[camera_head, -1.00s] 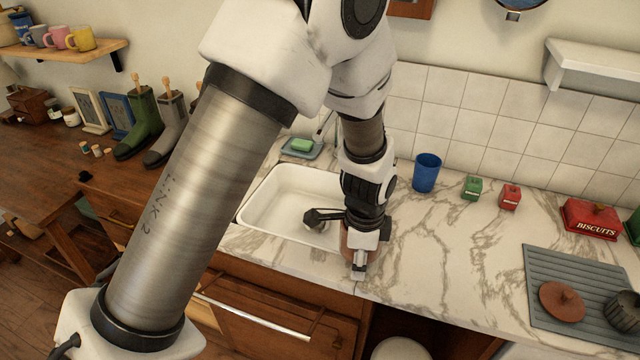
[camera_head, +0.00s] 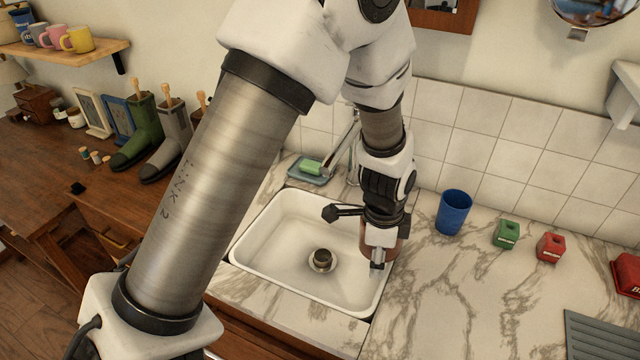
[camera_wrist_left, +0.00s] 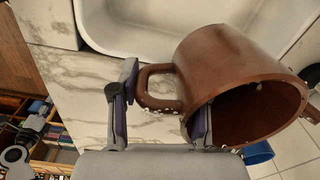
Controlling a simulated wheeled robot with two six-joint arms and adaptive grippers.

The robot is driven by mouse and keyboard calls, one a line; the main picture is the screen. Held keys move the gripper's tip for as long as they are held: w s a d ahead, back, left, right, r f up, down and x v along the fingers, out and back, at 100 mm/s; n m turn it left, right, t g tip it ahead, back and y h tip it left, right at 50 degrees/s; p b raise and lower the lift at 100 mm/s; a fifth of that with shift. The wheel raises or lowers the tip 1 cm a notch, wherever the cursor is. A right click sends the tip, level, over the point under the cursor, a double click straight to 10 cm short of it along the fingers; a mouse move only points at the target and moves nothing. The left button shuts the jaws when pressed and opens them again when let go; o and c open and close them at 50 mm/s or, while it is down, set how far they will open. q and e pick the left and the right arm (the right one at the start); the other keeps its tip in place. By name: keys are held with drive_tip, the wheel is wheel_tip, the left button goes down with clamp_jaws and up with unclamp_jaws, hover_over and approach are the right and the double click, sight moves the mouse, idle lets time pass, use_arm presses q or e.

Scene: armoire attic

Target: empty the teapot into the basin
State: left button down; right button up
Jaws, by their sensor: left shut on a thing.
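The brown teapot (camera_wrist_left: 225,65) shows large in the left wrist view, its open mouth facing the lower right and its inside dark. Small pale specks sit along its rim. My left gripper (camera_wrist_left: 165,95) is shut on the teapot's handle. In the head view this gripper (camera_head: 377,262) is at the right side of the white basin (camera_head: 265,242). There the teapot (camera_head: 398,250) is mostly hidden behind the gripper, so I cannot tell its exact tilt. The basin also shows in the wrist view (camera_wrist_left: 105,35), beyond the teapot. My right gripper is out of view.
A tap (camera_head: 345,145) and a soap dish (camera_head: 305,172) stand behind the basin. A blue cup (camera_head: 454,212), a green box (camera_head: 506,233) and a red box (camera_head: 550,247) stand on the marble counter to the right.

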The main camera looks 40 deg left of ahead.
use_arm(q)
drive_tip(key=b, duration=0.1)
drive_tip(key=f+h+b, duration=0.1)
drive_tip(key=b, duration=0.1)
drive_tip(key=shift+s+a+t, duration=0.2)
drive_tip(key=shift+a+t, duration=0.1)
drive_tip(key=shift+t, duration=0.1)
drive_tip(key=shift+s+a+f+t+h+b, duration=0.15)
drive_tip(key=shift+s+a+t+h+b, duration=0.45)
drive_tip(key=shift+h, duration=1.1)
drive_tip(key=shift+s+a+f+t+h+b, duration=0.2)
drive_tip(key=shift+a+t+h, duration=0.7)
drive_tip(key=shift+h, duration=0.8)
drive_tip(key=shift+s+a+f+t+h+b, duration=0.1)
drive_tip(key=shift+s+a+t+h+b, duration=0.3)
drive_tip(key=shift+t+h, duration=0.95)
drive_tip(key=shift+w+a+r+h, duration=0.1)
drive_tip(key=shift+a+r+h, duration=0.2)
drive_tip(key=shift+h, duration=0.55)
